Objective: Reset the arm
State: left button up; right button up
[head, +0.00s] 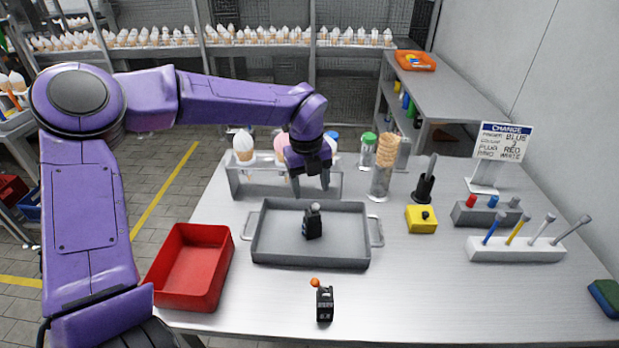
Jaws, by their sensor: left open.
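My left arm is purple, comes in from the left and reaches over the back part of the table. My left gripper (311,181) points down with its fingers apart and nothing seen between them. It is in front of the clear cone rack (240,185) and above the back edge of the grey tray (275,252). It hides part of the rack and of a pink-topped cone. A small black device (312,222) stands upright in the tray, below and apart from the gripper. My right gripper is not in view.
A red bin (192,266) sits at the table's left edge. A black device with an orange ball (324,302) stands at the front. A yellow block (421,219), a pen holder (516,249), a cone stack (386,150) and a sign (502,142) occupy the right.

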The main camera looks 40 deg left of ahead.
pick_arm(q)
jog(key=shift+s+a+r, duration=0.1)
jog(key=shift+r, duration=1.8)
